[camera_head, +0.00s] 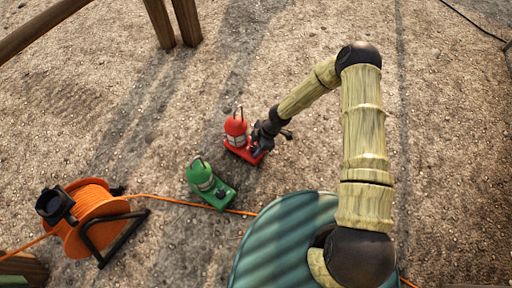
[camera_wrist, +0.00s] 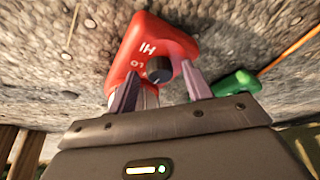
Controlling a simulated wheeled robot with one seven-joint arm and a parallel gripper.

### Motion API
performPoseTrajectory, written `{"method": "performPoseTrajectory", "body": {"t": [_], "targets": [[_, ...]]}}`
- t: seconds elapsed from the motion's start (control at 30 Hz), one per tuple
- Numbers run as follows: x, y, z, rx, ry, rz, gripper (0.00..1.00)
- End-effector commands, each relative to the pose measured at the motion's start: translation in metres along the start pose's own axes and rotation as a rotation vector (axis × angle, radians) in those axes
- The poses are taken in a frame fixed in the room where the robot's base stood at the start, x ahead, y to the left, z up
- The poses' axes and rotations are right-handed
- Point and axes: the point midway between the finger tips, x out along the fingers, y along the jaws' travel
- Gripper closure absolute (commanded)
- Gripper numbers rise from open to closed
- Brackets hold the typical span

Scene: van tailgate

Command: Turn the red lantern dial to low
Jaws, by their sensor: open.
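The red lantern (camera_head: 236,127) stands upright on the gravel, its red base (camera_wrist: 160,35) filling the upper middle of the wrist view. The base carries HI and LO markings beside a small dark dial (camera_wrist: 159,70). My gripper (camera_wrist: 160,69) is open, with one finger on each side of the dial. Whether the fingers touch the dial I cannot tell. The dial's pointer is too small to read. In the head view my gripper (camera_head: 263,144) is at the lantern's right side and hides the dial.
A green lantern (camera_head: 201,175) stands close by, below and left of the red one; it also shows in the wrist view (camera_wrist: 238,83). An orange cable reel (camera_head: 90,207) is at lower left, its cord running across the gravel. Wooden posts (camera_head: 172,20) stand at the top. Gravel to the right is mostly clear.

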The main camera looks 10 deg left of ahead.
Motion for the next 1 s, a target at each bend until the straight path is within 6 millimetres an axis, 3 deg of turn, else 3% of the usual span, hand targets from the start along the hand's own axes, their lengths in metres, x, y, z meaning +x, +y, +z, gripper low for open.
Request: {"method": "performPoseTrajectory", "body": {"t": [0.23, 0.47, 1.0], "targets": [[0.0001, 0.0000, -0.0001, 0.000, 0.000, 0.000, 0.50], [0.0000, -0.0001, -0.0001, 0.000, 0.000, 0.000, 0.95], [-0.0022, -0.0016, -0.0015, 0.091, -0.003, 0.037, 0.95]]}}
